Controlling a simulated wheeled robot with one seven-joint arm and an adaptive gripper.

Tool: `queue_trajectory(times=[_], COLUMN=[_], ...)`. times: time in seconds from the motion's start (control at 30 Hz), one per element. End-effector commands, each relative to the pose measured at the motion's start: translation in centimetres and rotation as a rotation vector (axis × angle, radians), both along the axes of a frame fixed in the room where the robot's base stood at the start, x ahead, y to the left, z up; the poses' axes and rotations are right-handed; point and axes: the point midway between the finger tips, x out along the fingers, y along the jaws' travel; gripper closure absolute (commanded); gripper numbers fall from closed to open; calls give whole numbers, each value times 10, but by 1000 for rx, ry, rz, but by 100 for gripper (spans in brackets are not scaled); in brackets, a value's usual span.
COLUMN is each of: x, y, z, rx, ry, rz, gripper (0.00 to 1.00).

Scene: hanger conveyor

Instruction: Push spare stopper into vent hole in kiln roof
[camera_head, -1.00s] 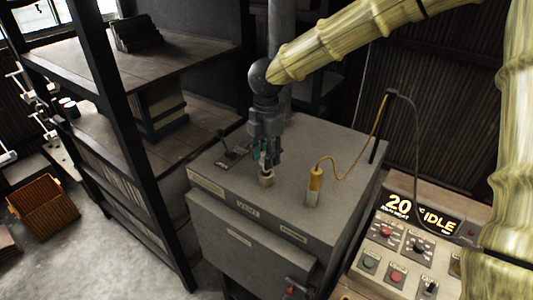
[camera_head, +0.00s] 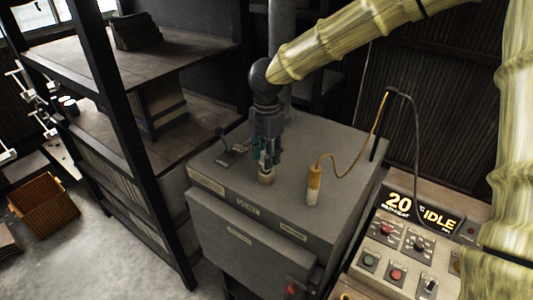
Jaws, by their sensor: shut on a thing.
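The kiln (camera_head: 215,210) is a grey box in the middle of the view, with a flat roof and small labels along its front edge. My gripper (camera_head: 265,169) points straight down over the front left part of the roof. It is shut on a small pale stopper (camera_head: 265,179), which is upright at roof level behind a front-edge label. The vent hole is not visible, and I cannot tell whether the stopper is seated in it.
A yellow and white probe (camera_head: 314,185) with a curly cable stands on the roof to the right. A small lever fitting (camera_head: 231,150) lies to the left. A control panel (camera_head: 410,245) reads IDLE at right. Dark shelving (camera_head: 125,150) stands left, with an orange crate (camera_head: 42,208) beyond.

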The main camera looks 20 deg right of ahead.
Motion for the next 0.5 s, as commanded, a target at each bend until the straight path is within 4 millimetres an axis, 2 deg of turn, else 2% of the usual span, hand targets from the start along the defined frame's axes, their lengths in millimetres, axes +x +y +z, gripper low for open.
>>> queue_trajectory(times=[0.5], x=[0], y=[0], z=[-6], rx=[0], ry=[0], rz=[0], gripper=[93])
